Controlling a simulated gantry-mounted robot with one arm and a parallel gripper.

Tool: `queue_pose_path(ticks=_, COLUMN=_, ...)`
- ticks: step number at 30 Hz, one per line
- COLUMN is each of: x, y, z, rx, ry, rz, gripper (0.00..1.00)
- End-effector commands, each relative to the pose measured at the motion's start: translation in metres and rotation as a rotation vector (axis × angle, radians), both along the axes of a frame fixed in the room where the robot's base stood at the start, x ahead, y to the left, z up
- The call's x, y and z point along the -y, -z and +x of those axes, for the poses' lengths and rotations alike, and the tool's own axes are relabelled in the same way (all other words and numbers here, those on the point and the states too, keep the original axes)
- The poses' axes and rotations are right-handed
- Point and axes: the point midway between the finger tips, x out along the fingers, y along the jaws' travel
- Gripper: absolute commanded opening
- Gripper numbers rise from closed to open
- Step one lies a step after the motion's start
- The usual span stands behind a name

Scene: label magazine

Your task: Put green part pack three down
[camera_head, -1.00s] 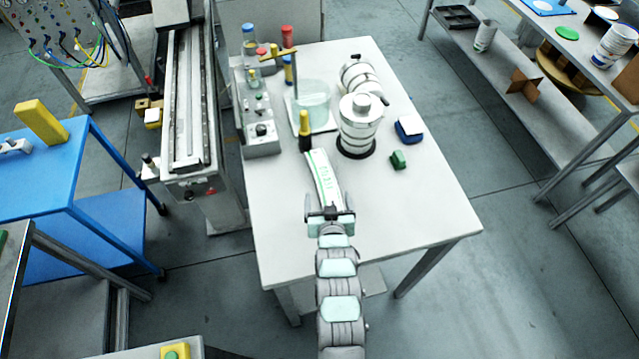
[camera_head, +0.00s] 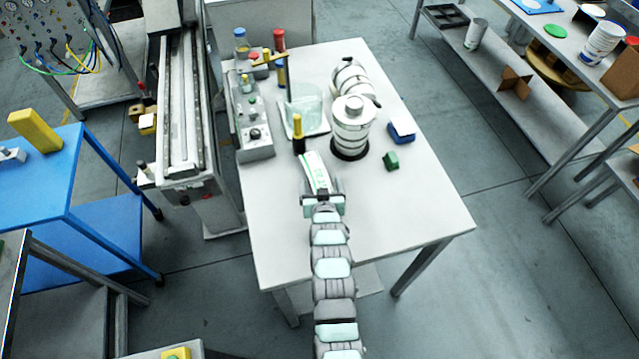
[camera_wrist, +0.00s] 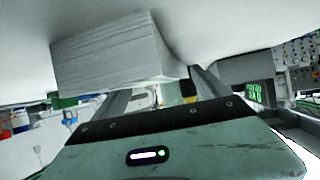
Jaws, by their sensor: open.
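The green part pack is a long white stack with green print (camera_head: 316,174). It lies on the white table (camera_head: 430,205) in front of the yellow-topped dark bottle (camera_head: 298,136). My gripper (camera_head: 322,198) is at the pack's near end and covers part of it. The wrist view looks inverted, with the pale tabletop along the top. There the stack's layered white edge (camera_wrist: 110,55) touches that surface. My gripper's two fingers (camera_wrist: 160,92) are spread apart near the stack. I cannot tell how far they reach along its sides.
A metal cylinder device (camera_head: 352,125) stands right of the pack. A small green block (camera_head: 391,161) and a blue-white box (camera_head: 402,131) lie farther right. A grey control box (camera_head: 250,125) and a glass beaker (camera_head: 303,108) stand behind left. The table's front right is clear.

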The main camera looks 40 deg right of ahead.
Motion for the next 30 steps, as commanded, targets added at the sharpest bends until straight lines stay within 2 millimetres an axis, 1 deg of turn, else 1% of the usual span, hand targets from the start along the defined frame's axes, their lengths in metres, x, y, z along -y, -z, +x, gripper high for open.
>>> queue_pose_path(ticks=5, x=0.0, y=-0.0002, z=0.0, rx=0.001, ry=0.0, rz=-0.001, gripper=0.85)
queue_pose_path(ticks=30, x=-0.0003, y=-0.0003, z=-0.0002, rx=0.001, ry=0.0, rz=-0.001, gripper=0.17)
